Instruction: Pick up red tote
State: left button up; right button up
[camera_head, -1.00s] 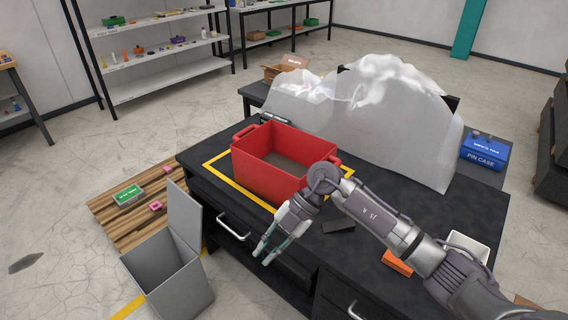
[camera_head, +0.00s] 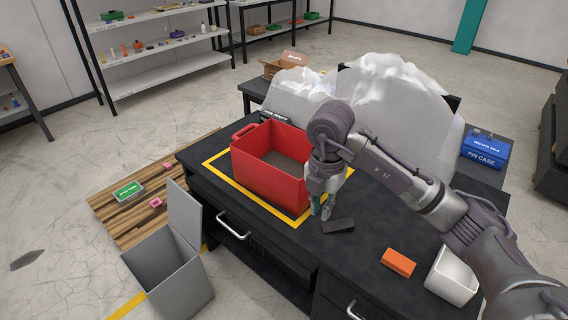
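The red tote (camera_head: 262,182) stands upright on the black workbench (camera_head: 290,256), inside a yellow taped outline. It looks empty, with a grey floor. Its left handle shows; its right end is partly hidden behind my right arm. My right gripper (camera_head: 321,212) points down just to the right of the tote's near right corner, beside a dark flat block (camera_head: 338,225). Its fingers look slightly apart with nothing between them. I cannot tell whether it touches the tote. My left gripper is not in view.
An orange block (camera_head: 398,262) and a white bin (camera_head: 452,276) lie right on the bench. Crumpled clear plastic sheeting (camera_head: 390,105) rises behind the tote. A blue pin case (camera_head: 485,150) is at the right. A grey open box (camera_head: 168,272) stands on the floor at front left.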

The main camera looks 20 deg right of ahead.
aim_at(270, 160)
jog(key=i+l, duration=0.6)
jog(key=i, duration=0.25)
